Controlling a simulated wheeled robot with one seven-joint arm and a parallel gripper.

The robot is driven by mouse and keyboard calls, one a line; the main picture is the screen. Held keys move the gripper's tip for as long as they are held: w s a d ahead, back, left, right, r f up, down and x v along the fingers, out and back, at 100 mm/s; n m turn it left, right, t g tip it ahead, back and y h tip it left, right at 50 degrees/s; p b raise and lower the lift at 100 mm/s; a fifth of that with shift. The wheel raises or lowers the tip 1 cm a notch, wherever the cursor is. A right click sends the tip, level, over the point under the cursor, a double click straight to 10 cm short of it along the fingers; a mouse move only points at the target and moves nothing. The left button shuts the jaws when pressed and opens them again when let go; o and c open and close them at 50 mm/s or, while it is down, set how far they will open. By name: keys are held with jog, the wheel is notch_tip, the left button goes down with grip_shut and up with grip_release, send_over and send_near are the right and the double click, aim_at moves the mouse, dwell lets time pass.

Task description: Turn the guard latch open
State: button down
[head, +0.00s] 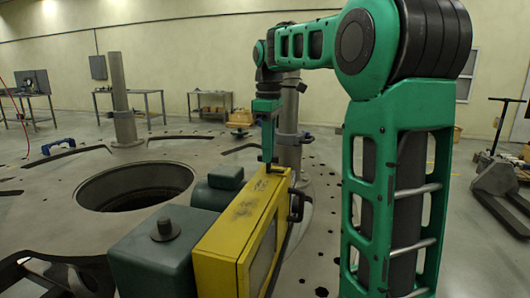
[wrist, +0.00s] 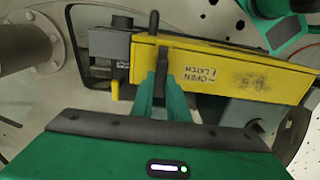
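The yellow guard (head: 235,235) is a long box beside a dark green machine housing (head: 160,255). In the wrist view the guard (wrist: 225,72) carries an "OPEN LATCH" label (wrist: 201,80). A black upright handle (head: 297,207), which looks like the latch, stands at the guard's right side; its dark top (wrist: 153,22) seems to show past the guard's edge in the wrist view. My gripper (head: 269,166) points down over the guard's far end. In the wrist view my gripper (wrist: 158,65) has its fingers close together; whether anything is between them is unclear.
A grey post (head: 290,145) rises close behind my gripper; a pipe-like post (wrist: 25,50) shows in the wrist view. A large round hole (head: 135,187) opens in the plate left of the machine. Workbenches stand far back, and a pallet jack (head: 495,180) stands at right.

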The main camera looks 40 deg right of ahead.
jog(key=shift+m, duration=0.4)
jog(key=m, duration=0.3)
jog(key=shift+m, duration=0.4)
jog(key=m, duration=0.4)
jog(key=shift+m, duration=0.3)
jog(key=m, duration=0.8)
jog(key=shift+m, duration=0.3)
jog(key=c, duration=1.7)
grip_release()
